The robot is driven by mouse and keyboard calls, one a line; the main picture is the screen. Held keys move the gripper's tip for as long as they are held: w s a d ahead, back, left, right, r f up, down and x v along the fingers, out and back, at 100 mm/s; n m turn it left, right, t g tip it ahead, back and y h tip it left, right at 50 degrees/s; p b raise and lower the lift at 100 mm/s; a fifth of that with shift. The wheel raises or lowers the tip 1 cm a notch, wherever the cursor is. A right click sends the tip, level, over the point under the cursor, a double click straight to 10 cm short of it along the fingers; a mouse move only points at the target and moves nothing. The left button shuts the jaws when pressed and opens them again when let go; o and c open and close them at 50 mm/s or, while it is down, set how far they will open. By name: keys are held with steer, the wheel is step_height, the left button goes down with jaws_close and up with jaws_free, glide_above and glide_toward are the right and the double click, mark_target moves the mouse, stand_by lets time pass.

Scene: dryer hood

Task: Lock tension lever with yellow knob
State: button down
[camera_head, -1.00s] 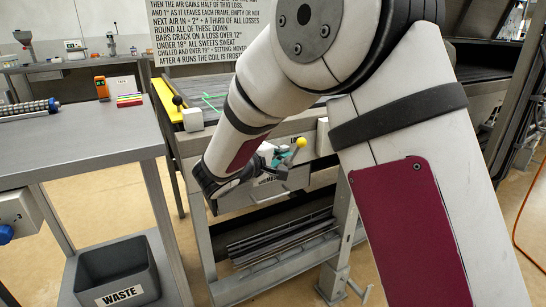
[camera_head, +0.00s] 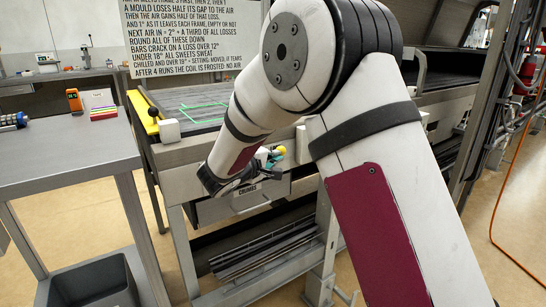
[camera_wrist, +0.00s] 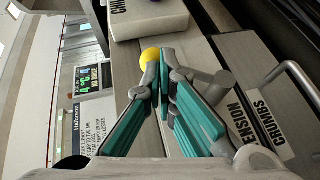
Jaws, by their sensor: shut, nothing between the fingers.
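The yellow knob (camera_wrist: 149,57) shows at the top left of my gripper's fingers in the wrist view, and the head view shows it small (camera_head: 281,150). It tops a grey lever, partly hidden behind the fingers. A grey round bar (camera_wrist: 208,83) sits just right of the fingertips, beside a panel marked TENSION (camera_wrist: 238,122). My gripper (camera_wrist: 166,75) has teal finger pads and is shut with nothing held. Its tips are right next to the knob; whether they touch it I cannot tell. In the head view my gripper (camera_head: 266,160) is partly hidden by my arm.
A drawer front marked CRUMBS (camera_head: 247,195) lies just below the gripper. A white block (camera_wrist: 150,15) stands beyond the knob. A grey bench (camera_head: 60,160) stands to the left, with a dark bin (camera_head: 95,285) below. An orange hose lies on the floor at right.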

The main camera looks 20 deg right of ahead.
steer(key=shift+w+d+g+y, duration=0.1)
steer(key=shift+d+g+y, duration=0.2)
steer(key=shift+d+g, duration=0.1)
steer(key=d+f+m+g+y+p, duration=0.1)
steer(key=y+p, duration=0.1)
steer(key=w+d+f+m+g+y+p, duration=0.1)
steer(key=d+y+p, duration=0.1)
steer(key=y+p, duration=0.1)
steer(key=d+f+m+g+y+p, duration=0.1)
steer(key=y+p, duration=0.1)
steer(key=p, duration=0.1)
steer(key=shift+w+d+f+g, duration=0.1)
steer(key=shift+w+d+g, duration=0.1)
steer(key=shift+w+g, duration=0.1)
stand_by(0.6)
stand_by(0.5)
steer(key=d+p+v, duration=0.1)
steer(key=p+v, duration=0.2)
steer(key=v, duration=1.1)
steer(key=shift+p, duration=0.3)
steer(key=shift+w+r, duration=0.1)
steer(key=shift+r, duration=0.15)
